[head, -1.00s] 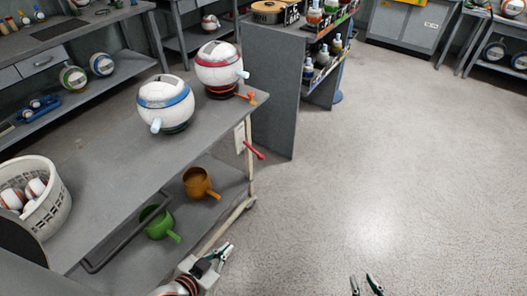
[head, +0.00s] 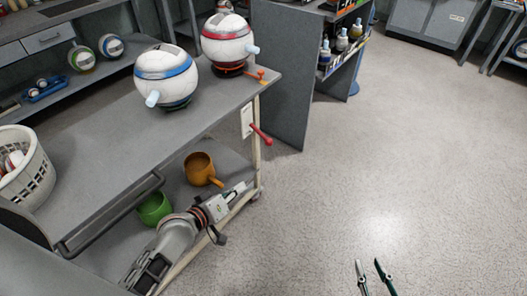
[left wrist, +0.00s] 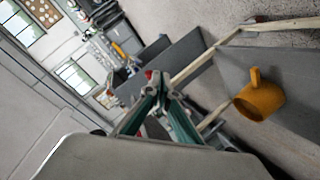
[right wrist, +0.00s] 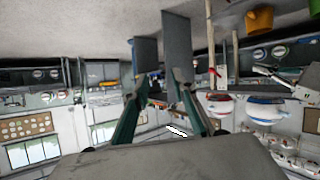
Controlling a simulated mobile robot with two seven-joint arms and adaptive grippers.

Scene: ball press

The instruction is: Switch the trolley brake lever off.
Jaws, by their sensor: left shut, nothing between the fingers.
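The grey trolley (head: 105,150) stands at the left of the head view. Its red brake lever (head: 261,134) sticks out from a white plate (head: 247,118) on the near right end, slanting down to the right. My left gripper (head: 240,187) is shut and empty, below the lever and apart from it, beside the trolley's lower shelf. In the left wrist view a small red spot shows just behind the fingertips (left wrist: 158,78), probably the lever, mostly hidden. My right gripper (head: 367,262) is open and empty over the floor. The right wrist view also shows the red lever (right wrist: 215,72).
An orange mug (head: 199,168) and a green mug (head: 154,208) stand on the lower shelf near my left arm. Two round ball machines (head: 167,75) (head: 228,42) and a white basket (head: 30,180) sit on top. A grey cabinet (head: 278,75) stands behind. The right floor is clear.

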